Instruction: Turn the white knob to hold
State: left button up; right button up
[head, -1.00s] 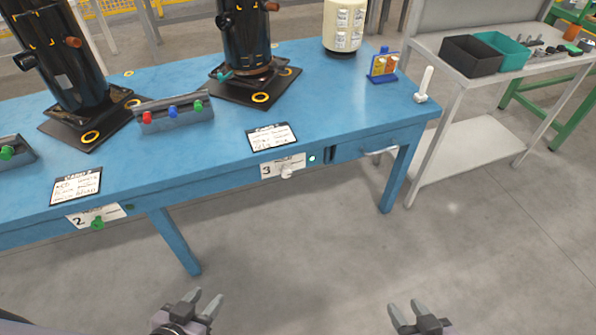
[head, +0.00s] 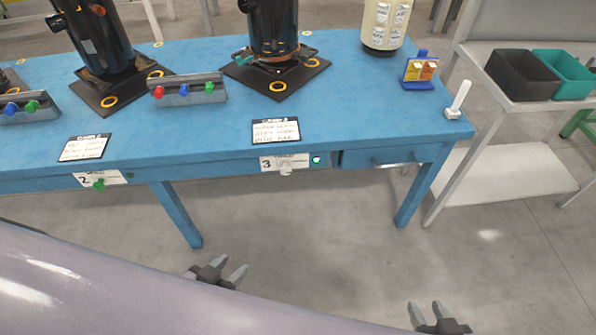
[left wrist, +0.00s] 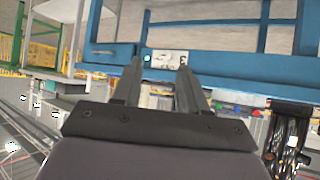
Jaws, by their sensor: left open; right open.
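The small white knob (head: 286,170) is on the table's front edge, at the white label plate marked 3 (head: 271,163). A small light (head: 316,161) is right of it. Which setting the knob points at is too small to read. My left gripper (head: 228,272) is open and empty, in front of and below the table edge, apart from the knob. In the left wrist view the left gripper (left wrist: 160,68) has its two fingers spread, with the plate (left wrist: 166,58) upside down beyond them. My right gripper (head: 427,306) is open and empty at the bottom right.
The blue table (head: 200,130) carries dark compressors, a cream container (head: 383,22) and a button box (head: 188,90). A green knob (head: 99,185) is at plate 2. A drawer (head: 390,157) is right of plate 3. The floor in front is clear.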

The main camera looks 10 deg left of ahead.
aim_at(286, 170)
jog(key=i+l, duration=0.15)
jog(key=l, duration=0.25)
jog(key=i+l+u, duration=0.15)
jog(key=l, duration=0.2)
jog(key=i+l, duration=0.1)
jog(key=l, duration=0.3)
